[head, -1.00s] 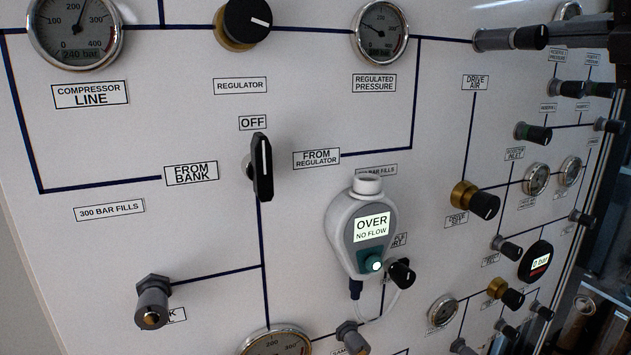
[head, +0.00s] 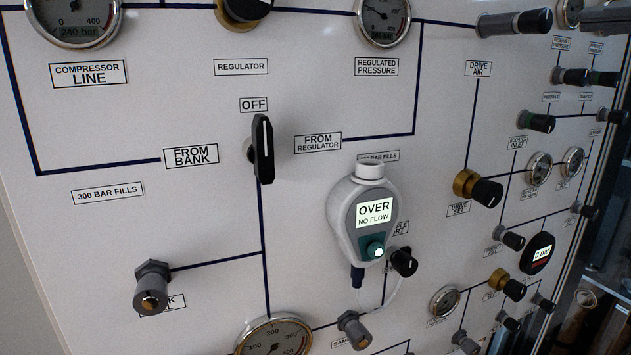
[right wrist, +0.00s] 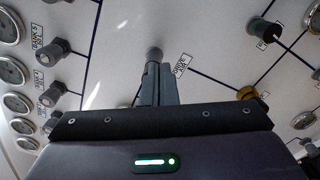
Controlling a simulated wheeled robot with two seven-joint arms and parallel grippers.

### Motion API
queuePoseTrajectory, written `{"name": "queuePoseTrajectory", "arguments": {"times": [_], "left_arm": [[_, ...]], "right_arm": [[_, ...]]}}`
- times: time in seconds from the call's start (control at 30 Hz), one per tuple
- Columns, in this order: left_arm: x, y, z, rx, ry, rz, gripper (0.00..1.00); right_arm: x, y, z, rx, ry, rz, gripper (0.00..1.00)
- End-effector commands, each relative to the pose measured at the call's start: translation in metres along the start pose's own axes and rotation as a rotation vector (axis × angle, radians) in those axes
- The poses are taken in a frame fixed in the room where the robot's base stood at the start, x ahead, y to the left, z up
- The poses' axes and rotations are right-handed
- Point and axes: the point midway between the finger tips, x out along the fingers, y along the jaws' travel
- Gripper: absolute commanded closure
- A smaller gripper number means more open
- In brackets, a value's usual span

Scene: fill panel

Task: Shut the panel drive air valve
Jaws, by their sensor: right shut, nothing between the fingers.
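The drive air valve (head: 513,22) has a grey body and a dark knob. It stands out from the panel at the top right of the head view, above the DRIVE AIR label (head: 478,69). My right gripper (head: 584,20) is shut and empty, in line with the knob and a short gap out from it. In the right wrist view its closed fingers (right wrist: 155,80) point at the valve (right wrist: 153,54), partly covering it; the label (right wrist: 182,65) is beside it. I cannot tell from the knob whether the valve is shut. My left gripper is not in view.
A handheld meter (head: 362,220) reading OVER, NO FLOW hangs mid-panel. Bank valves (right wrist: 52,47) and gauges line the left of the wrist view.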

Motion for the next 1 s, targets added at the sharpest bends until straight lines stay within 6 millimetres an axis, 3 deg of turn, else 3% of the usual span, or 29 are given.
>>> {"name": "queuePoseTrajectory", "arguments": {"times": [0.23, 0.57, 0.67, 0.77, 0.83, 1.0], "left_arm": [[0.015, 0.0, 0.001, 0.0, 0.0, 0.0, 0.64], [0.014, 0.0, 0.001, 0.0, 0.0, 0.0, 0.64], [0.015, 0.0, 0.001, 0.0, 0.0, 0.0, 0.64], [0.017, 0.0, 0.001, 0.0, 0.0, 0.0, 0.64], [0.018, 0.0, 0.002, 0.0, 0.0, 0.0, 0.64], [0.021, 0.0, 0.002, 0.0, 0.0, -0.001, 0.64]], "right_arm": [[-0.025, -0.001, 0.0, 0.0, -0.002, 0.002, 1.0], [-0.027, 0.0, 0.001, 0.003, -0.001, 0.0, 1.0], [-0.024, -0.011, 0.011, 0.042, -0.008, 0.01, 1.0], [-0.014, -0.044, 0.037, 0.15, -0.03, 0.032, 1.0], [-0.005, -0.083, 0.061, 0.258, -0.06, 0.05, 1.0], [0.017, -0.204, 0.107, 0.528, -0.154, 0.059, 1.0]]}}
